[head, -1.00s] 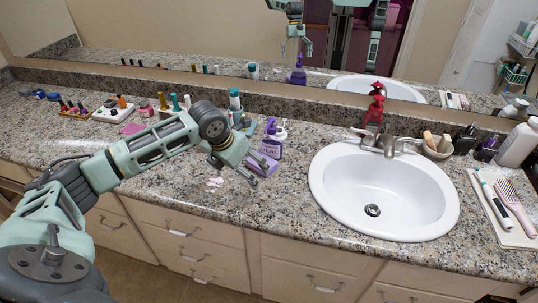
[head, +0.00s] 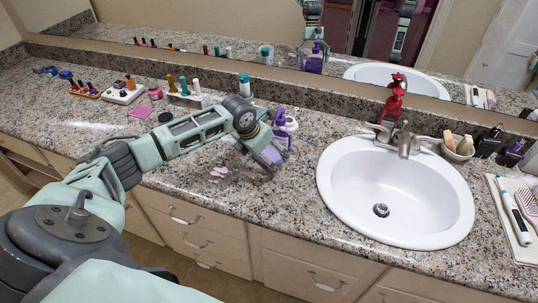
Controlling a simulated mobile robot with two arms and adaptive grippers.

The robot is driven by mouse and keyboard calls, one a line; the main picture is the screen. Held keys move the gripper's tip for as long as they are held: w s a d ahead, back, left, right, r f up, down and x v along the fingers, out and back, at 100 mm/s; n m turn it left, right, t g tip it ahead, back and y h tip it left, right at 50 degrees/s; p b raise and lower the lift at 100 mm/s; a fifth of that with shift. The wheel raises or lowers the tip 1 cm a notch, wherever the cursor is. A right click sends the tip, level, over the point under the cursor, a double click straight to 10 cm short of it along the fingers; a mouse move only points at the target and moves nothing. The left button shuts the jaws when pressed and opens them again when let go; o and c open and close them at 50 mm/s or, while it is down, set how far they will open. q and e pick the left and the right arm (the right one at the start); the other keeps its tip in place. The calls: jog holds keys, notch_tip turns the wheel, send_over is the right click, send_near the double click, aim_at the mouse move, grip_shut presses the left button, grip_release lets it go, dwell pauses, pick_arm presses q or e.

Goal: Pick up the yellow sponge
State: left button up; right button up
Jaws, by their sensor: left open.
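No clearly yellow sponge can be made out. The closest in colour are two tan or pale yellow blocks, (head: 447,140) and (head: 465,145), standing in a small bowl (head: 457,155) right of the sink; I cannot tell if either is a sponge. My left gripper (head: 263,158) is open, low over the counter left of the sink. It partly covers a purple block (head: 271,154) in front of a purple pump bottle (head: 281,129); whether it touches the block I cannot tell. My right gripper is not in view.
Pink bits (head: 218,173) lie on the granite counter (head: 250,205) left of the gripper. Several small bottles stand at the back left. A towel (head: 515,240) with a brush lies far right.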

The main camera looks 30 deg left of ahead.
pick_arm(q)
jog(key=c, duration=0.8)
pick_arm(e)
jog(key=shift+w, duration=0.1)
pick_arm(q)
jog(key=shift+s, duration=0.1)
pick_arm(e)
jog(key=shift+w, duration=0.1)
pick_arm(q)
jog(key=shift+s+a+r, duration=0.15)
jog(key=shift+s+r, duration=0.2)
jog(key=shift+r, duration=0.1)
jog(key=s+a+r, duration=0.1)
jog(key=s+r, duration=0.2)
jog(key=s, duration=0.2)
jog(key=s+a+r+b, duration=0.1)
jog(key=s+r, duration=0.2)
jog(key=s, duration=0.3)
jog(key=shift+s+a, duration=0.15)
jog(key=shift+s, duration=0.05)
jog(key=shift+s+r, duration=0.55)
jog(key=shift+s, duration=0.2)
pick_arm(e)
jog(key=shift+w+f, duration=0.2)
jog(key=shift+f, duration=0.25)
pick_arm(q)
jog(key=shift+a, duration=0.1)
jog(key=c, duration=0.3)
